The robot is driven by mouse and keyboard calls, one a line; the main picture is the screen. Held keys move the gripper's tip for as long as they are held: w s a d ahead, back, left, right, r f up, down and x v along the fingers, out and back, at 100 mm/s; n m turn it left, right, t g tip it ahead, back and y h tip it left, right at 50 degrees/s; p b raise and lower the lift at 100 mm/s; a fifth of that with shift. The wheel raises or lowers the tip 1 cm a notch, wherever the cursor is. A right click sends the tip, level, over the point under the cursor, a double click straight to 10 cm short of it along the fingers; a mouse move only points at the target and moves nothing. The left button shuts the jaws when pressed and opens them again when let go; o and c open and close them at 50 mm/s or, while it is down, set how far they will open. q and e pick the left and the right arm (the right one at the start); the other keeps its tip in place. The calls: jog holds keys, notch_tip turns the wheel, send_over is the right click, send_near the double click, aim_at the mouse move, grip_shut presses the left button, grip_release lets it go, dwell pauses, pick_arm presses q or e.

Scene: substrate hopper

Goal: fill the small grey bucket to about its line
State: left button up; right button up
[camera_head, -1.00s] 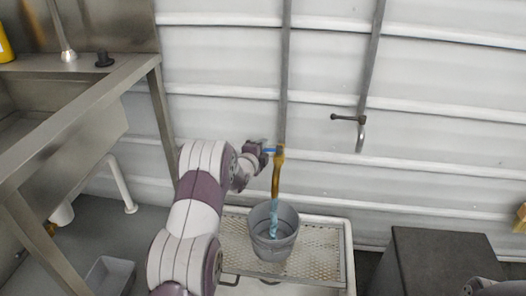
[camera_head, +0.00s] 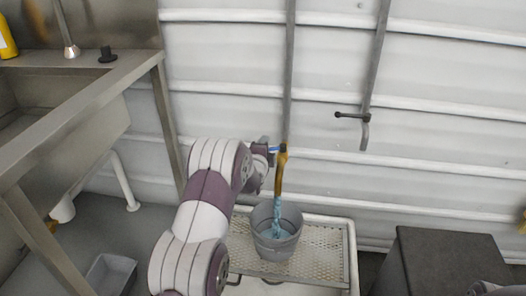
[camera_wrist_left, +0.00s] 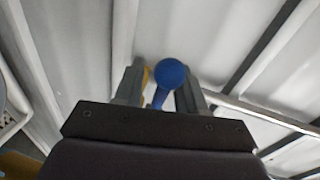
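The small grey bucket (camera_head: 291,245) stands upright on a perforated metal grate (camera_head: 240,255) below a brass tap (camera_head: 279,175). A blue stream of water (camera_head: 277,212) runs from the tap into the bucket, and bluish water shows inside. I cannot make out a fill line. My left gripper (camera_head: 268,150) is at the tap's blue handle (camera_head: 276,149). In the left wrist view, the blue handle's round end (camera_wrist_left: 171,73) lies between the two fingers (camera_wrist_left: 160,90), which stand apart with a gap around its stem.
A metal sink bench (camera_head: 95,95) stands at the left, with a grey bin (camera_head: 110,272) on the floor beside it. A dark box (camera_head: 440,255) stands right of the grate's white-rimmed basin.

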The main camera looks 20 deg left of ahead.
pick_arm(q)
jog(key=p+v, duration=0.4)
jog(key=v, duration=0.8)
jog(key=shift+s, duration=0.25)
jog(key=shift+d+r, duration=0.1)
